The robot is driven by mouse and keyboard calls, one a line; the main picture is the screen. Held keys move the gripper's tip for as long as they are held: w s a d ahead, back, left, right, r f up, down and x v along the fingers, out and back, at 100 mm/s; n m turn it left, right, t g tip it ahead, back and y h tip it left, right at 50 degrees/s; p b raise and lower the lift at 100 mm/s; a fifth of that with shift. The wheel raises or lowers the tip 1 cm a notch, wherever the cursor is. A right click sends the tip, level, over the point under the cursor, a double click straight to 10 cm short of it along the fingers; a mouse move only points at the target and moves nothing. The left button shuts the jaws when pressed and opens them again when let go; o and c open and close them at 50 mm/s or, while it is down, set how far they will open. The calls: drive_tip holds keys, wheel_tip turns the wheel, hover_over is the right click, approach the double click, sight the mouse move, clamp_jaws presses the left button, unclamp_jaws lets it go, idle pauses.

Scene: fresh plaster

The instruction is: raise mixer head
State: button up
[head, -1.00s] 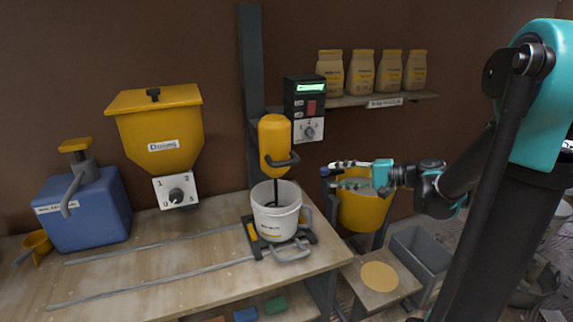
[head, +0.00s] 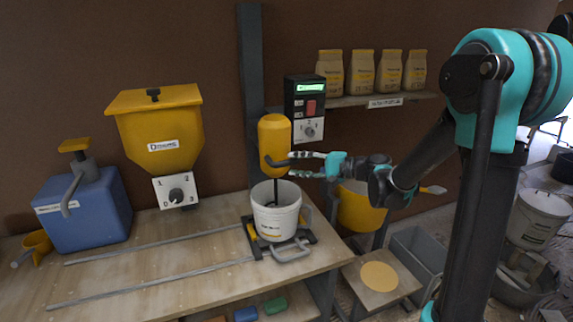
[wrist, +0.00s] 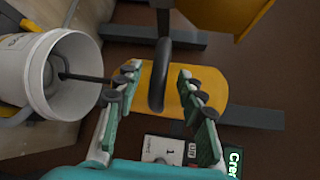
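The yellow mixer head (head: 275,137) hangs on the dark column (head: 251,80), its shaft reaching down into a white bucket (head: 276,217). A dark handle (head: 278,164) sticks out from the head's lower side. In the wrist view the head (wrist: 210,95) lies behind the handle (wrist: 160,78), and the bucket (wrist: 38,75) is at left. My gripper (head: 291,163) is open at the handle. In the wrist view my gripper's fingers (wrist: 160,82) stand apart on both sides of the handle, with gaps visible.
A control box (head: 305,108) with a green display is on the wall just right of the head. A shelf (head: 375,100) with bags is further right. A yellow bucket (head: 360,207) stands behind my forearm. A yellow hopper (head: 158,130) and a blue container (head: 84,212) are at left.

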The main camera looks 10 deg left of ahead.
sight(291, 164)
drive_tip(key=shift+x, duration=2)
clamp_jaws()
